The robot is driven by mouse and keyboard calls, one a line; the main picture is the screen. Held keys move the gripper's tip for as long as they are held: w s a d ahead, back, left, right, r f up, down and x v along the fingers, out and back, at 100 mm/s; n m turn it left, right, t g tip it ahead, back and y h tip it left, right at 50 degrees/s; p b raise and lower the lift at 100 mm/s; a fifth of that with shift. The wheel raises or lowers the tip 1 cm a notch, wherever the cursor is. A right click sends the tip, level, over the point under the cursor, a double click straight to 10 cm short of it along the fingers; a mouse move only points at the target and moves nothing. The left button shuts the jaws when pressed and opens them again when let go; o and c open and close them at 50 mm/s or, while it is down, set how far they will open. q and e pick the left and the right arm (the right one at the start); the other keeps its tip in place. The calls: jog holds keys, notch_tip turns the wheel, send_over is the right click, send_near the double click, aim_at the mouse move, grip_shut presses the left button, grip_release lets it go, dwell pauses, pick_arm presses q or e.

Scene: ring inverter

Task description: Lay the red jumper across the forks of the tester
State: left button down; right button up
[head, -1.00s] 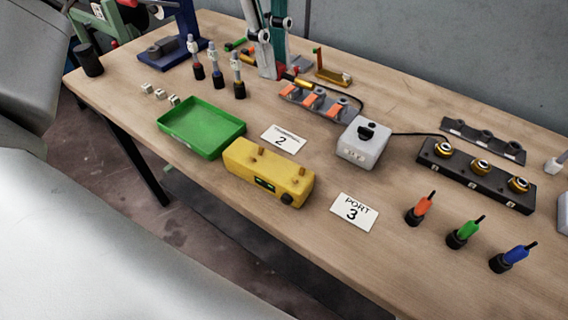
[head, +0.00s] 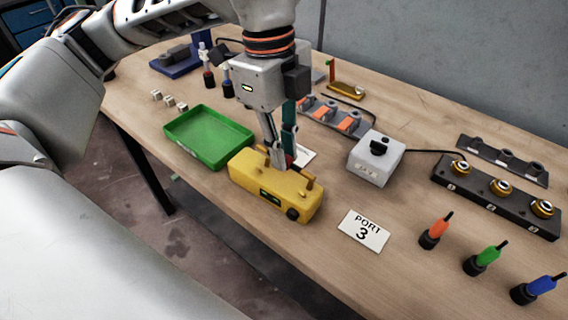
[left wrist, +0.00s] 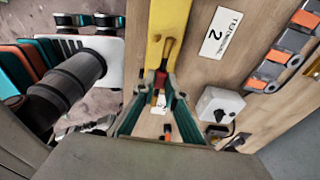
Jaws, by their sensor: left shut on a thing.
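The yellow tester (head: 250,181) lies near the front edge of the table, with small brown forks standing on its top; the right-hand fork (head: 309,184) shows clearly. My left gripper (head: 280,163) points down over the tester, shut on the red jumper (head: 291,160), which is mostly hidden by the fingers. In the left wrist view the red jumper (left wrist: 160,78) sits between the fingertips, close to a brown fork on the yellow tester (left wrist: 155,20). I cannot tell whether the jumper touches the forks.
A green tray (head: 208,137) stands just left of the tester. A black socket block (head: 495,196) and several coloured plugs stand farther right. Behind is a holder with orange pieces (head: 329,114).

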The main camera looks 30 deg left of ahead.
pick_arm(q)
notch_tip(320, 180, down, 4)
jog(key=shift+r+b, duration=0.1)
jog(key=shift+b, duration=0.2)
jog(key=shift+f, duration=0.25)
jog(key=c, duration=2)
grip_release()
jog(key=shift+c, duration=0.2)
jog(key=shift+r, duration=0.1)
